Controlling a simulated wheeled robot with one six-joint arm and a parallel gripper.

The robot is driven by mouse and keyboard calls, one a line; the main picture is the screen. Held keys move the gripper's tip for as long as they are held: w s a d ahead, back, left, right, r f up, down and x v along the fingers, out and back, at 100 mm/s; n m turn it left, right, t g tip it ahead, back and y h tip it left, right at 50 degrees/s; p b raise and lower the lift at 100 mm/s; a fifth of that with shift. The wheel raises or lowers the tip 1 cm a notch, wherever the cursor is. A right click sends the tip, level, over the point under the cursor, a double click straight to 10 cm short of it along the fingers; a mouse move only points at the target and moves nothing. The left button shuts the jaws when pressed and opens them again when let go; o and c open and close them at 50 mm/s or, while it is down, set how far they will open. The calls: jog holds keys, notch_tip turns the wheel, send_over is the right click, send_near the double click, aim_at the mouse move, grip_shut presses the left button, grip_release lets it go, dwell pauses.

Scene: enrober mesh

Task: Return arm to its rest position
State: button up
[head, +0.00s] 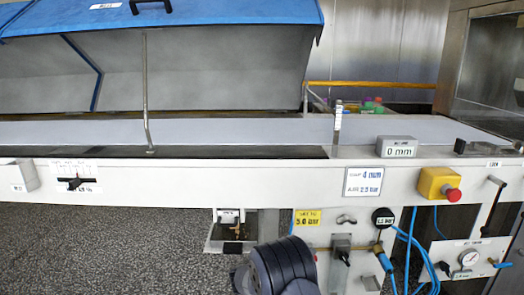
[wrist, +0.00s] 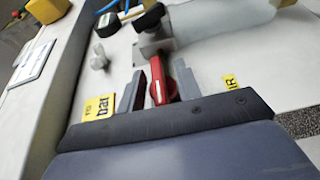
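In the wrist view my gripper (wrist: 160,67) shows two dark grey fingers standing apart. A red lever handle (wrist: 158,84) lies between them, close to the right finger. I see a narrow gap on its left side; whether the right finger touches it I cannot tell. A grey metal fitting with a black knob (wrist: 150,18) is just beyond the fingertips. In the head view my dark arm shows at the bottom centre, low in front of the machine's panel, and my fingers cannot be made out there.
The white machine panel (head: 365,225) carries a black-faced gauge (head: 383,217), blue hoses (head: 412,245) and a yellow box with a red button (head: 440,185). Above are a pale belt (head: 230,130) and a raised blue hood (head: 220,15). Speckled floor (head: 100,245) is clear at lower left.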

jog(key=shift+x, duration=1.1)
jog(key=n+t+h+p, duration=0.1)
jog(key=h, duration=0.1)
jog(key=r+n+t+h+p, duration=0.1)
jog(key=n+t+h, duration=0.1)
jog(key=shift+a, duration=0.15)
jog(key=shift+f, duration=0.1)
